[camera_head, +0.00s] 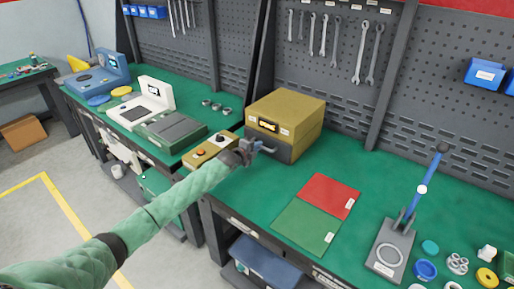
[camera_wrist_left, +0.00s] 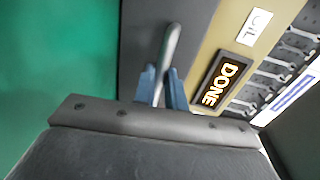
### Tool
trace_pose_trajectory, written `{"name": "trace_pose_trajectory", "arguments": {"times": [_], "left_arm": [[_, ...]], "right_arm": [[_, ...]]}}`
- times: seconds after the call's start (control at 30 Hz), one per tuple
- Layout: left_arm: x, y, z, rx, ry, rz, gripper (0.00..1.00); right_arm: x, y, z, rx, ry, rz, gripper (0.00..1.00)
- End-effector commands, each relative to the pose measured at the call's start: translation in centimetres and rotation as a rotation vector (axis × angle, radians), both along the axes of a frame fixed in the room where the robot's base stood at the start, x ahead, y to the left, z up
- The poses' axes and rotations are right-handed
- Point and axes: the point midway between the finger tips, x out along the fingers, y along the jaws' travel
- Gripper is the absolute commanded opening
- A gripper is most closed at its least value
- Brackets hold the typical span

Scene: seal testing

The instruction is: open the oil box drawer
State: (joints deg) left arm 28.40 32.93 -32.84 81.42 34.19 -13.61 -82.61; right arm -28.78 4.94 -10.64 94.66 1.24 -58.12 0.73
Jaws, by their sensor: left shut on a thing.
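The oil box (camera_head: 288,112) is a yellow box on the green bench, with a dark grey drawer (camera_head: 283,154) in its lower part. The drawer front looks about flush with the box above it. A silver handle (camera_head: 267,149) sticks out from the drawer. My left gripper (camera_head: 252,149) is in front of the box and shut on this handle. In the left wrist view, the blue fingertips (camera_wrist_left: 161,88) close around the handle (camera_wrist_left: 170,45), with the dark drawer front behind. A display reading DONE (camera_wrist_left: 221,82) is on the box. My right gripper is not in view.
A yellow control box with buttons (camera_head: 208,148) stands left of my gripper. A red and green mat (camera_head: 318,212) lies to the right. A lever press (camera_head: 392,245) and small round parts are farther right. A tool pegboard rises behind the oil box.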

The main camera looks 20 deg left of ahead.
Motion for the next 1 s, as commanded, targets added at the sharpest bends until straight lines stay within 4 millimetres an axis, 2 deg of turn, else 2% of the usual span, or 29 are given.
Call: {"name": "trace_pose_trajectory", "arguments": {"times": [0.17,0.37,0.4,0.7,1.0], "left_arm": [[-0.3,0.1,-0.1,0.000,0.001,0.000,0.00],[-2.3,0.9,0.0,0.002,0.002,0.000,0.00],[-3.0,1.1,0.0,0.003,0.002,0.000,0.00],[-9.8,3.5,0.0,0.004,0.004,-0.002,0.00],[-16.3,5.8,-0.1,0.002,0.004,-0.001,0.00]], "right_arm": [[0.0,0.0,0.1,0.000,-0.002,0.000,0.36],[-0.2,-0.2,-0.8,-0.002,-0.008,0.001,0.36],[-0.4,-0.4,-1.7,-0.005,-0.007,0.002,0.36],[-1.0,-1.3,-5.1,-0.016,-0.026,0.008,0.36],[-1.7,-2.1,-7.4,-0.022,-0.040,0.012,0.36]]}}
